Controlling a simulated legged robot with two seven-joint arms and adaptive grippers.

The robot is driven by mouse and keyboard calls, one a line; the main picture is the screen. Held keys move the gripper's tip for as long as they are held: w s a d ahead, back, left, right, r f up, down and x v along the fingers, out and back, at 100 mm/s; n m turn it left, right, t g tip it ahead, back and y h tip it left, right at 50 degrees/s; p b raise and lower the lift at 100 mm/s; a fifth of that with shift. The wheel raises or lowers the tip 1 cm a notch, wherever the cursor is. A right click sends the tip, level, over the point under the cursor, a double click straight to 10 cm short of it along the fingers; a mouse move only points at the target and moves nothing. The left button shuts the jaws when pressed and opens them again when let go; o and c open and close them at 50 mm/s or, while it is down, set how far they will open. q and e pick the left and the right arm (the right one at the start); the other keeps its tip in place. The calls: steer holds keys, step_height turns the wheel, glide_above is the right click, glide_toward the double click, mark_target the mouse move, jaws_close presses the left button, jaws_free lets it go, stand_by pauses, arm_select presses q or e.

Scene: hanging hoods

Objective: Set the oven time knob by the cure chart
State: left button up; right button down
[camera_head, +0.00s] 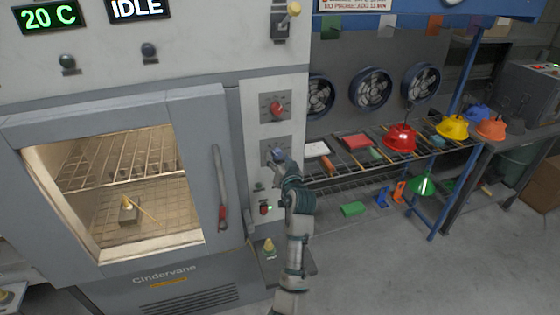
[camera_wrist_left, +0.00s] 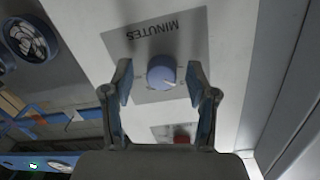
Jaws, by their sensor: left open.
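The blue time knob (camera_head: 278,153) sits on a grey plate on the oven's control panel. In the wrist view the knob (camera_wrist_left: 161,72) is seen upside down beside the word MINUTES, and its pale pointer mark faces the lower right. My left gripper (camera_head: 281,164) is at this knob. In the wrist view the left gripper (camera_wrist_left: 158,78) is open, one finger on each side of the knob; I cannot tell whether they touch it. The oven (camera_head: 110,105) displays 20 C and IDLE. My right gripper is not in view.
A red knob (camera_head: 277,108) is above the blue one, and a red button (camera_head: 264,209) is below. The oven door handle (camera_head: 219,188) is to the left. A wire rack (camera_head: 330,180) with coloured pieces and hanging hoods (camera_head: 400,138) is to the right.

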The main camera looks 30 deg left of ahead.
arm_select(q)
steer(key=v, duration=1.2)
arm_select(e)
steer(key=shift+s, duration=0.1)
arm_select(q)
steer(key=shift+f, duration=0.1)
steer(key=s+d+n+y, duration=0.2)
steer(key=d+n, duration=0.1)
steer(key=d, duration=0.2)
steer(key=shift+g+h, duration=0.3)
steer(key=p+x, duration=0.1)
steer(key=x, duration=1.5)
steer(key=shift+w+a+p, duration=0.1)
steer(key=shift+a+p, duration=0.2)
steer(key=shift+w+a, duration=0.3)
steer(key=shift+a, duration=0.1)
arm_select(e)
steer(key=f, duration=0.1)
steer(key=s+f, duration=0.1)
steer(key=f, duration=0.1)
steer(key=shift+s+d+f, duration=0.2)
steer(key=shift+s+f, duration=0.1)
